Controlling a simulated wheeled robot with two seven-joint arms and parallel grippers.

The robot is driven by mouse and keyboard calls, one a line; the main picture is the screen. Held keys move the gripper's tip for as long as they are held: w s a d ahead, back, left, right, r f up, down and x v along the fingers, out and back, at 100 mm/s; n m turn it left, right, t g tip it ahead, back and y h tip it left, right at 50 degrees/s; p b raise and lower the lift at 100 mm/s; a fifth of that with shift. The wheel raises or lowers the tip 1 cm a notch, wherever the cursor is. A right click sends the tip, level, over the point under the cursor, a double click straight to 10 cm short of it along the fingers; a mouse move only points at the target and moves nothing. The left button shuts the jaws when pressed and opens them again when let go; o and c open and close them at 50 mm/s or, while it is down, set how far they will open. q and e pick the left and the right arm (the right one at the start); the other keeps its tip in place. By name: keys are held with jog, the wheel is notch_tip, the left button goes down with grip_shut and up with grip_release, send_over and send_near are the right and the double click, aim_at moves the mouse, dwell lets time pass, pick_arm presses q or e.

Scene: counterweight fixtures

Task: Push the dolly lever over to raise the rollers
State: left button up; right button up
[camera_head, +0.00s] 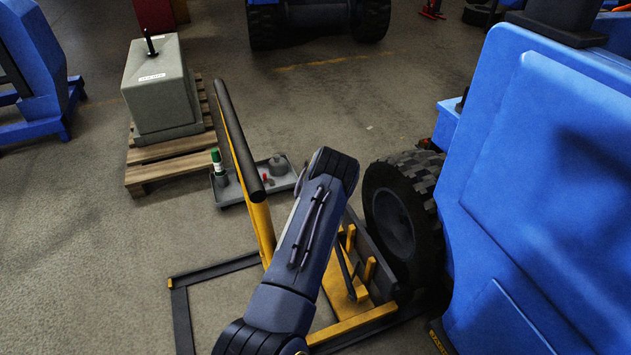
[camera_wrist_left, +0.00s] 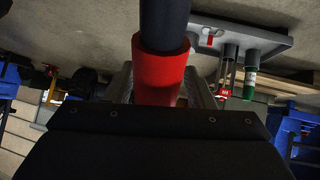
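The dolly stands by the dark tyre, with a yellow base (camera_head: 343,290), a dark floor frame (camera_head: 181,318) and a tall yellow post beside a long dark bar (camera_head: 238,135). A thin dark rod (camera_head: 345,266) rises from the base among yellow pegs. My left arm covers part of the dolly and hides its own gripper in the head view. In the left wrist view, a dark round bar with a red sleeve (camera_wrist_left: 160,72) runs into my left gripper (camera_wrist_left: 162,90). Grey finger parts flank the sleeve; contact is unclear. My right gripper is out of view.
The tyre (camera_head: 398,215) and a large blue body (camera_head: 545,180) crowd the dolly's right side. A grey tray (camera_head: 279,180) with small items lies behind it. A grey block (camera_head: 160,95) sits on a wooden pallet (camera_head: 160,172) at left.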

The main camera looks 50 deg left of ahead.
pick_arm(q)
jog(key=shift+s+d+r, duration=0.15)
jog(key=shift+d+r, duration=0.1)
jog(key=shift+r, duration=0.2)
jog(key=p+v, duration=0.2)
jog(key=v, duration=0.4)
jog(key=shift+d+r+p, duration=0.1)
jog(key=shift+d+p, duration=0.05)
jog(key=shift+p, duration=0.15)
jog(key=shift+s+d+r, duration=0.15)
jog(key=shift+s+d, duration=0.05)
